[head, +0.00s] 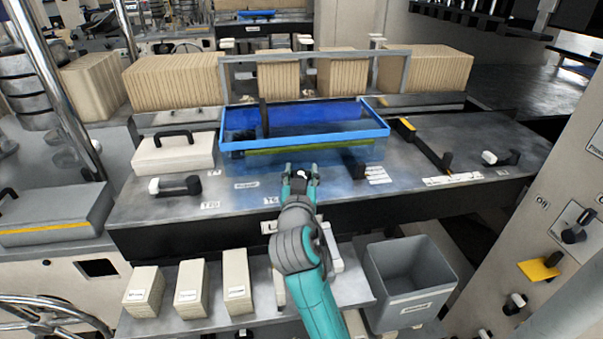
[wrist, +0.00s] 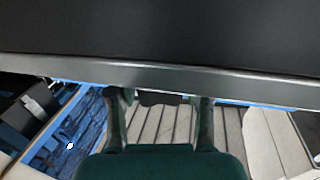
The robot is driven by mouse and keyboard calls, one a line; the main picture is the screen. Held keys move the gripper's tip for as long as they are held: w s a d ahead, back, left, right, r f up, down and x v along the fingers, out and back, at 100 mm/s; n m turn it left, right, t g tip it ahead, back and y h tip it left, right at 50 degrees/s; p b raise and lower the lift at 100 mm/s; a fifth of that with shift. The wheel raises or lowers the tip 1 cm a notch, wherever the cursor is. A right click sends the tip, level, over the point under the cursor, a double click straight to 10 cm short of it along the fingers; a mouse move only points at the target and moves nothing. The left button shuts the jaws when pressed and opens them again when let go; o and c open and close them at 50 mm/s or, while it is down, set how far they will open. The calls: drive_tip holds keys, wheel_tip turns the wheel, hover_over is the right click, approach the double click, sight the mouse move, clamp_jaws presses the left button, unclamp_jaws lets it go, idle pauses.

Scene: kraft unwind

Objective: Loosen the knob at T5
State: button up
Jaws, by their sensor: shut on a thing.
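My gripper (head: 301,172) reaches over the front part of the grey metal table, just in front of the blue-rimmed clear box. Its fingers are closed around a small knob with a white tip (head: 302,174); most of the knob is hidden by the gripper. A small label (head: 271,200), which seems to read T5 or T6, lies just left of the gripper on the table's front edge. In the wrist view my two fingers (wrist: 161,112) stand apart with a dark piece (wrist: 160,98) between them, partly hidden by a grey edge.
The blue-rimmed box (head: 345,140) stands just behind the gripper. A black handle with a white end (head: 180,186) lies to the left, and a similar one (head: 500,158) far right. A white block with a black handle (head: 172,153) is at left. A grey bin (head: 410,285) stands below right.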

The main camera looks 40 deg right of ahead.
drive_tip(key=shift+f+n+t+y, duration=0.2)
drive_tip(key=shift+n+t+y, duration=1.2)
drive_tip(key=shift+y, duration=0.3)
drive_tip(key=shift+f+n+y, duration=0.1)
drive_tip(key=shift+n+y, duration=0.2)
drive_tip(key=shift+y, duration=0.2)
drive_tip(key=o, duration=1.2)
drive_tip(key=shift+t, duration=0.3)
drive_tip(key=shift+v, duration=3.75)
drive_tip(key=shift+a, duration=0.1)
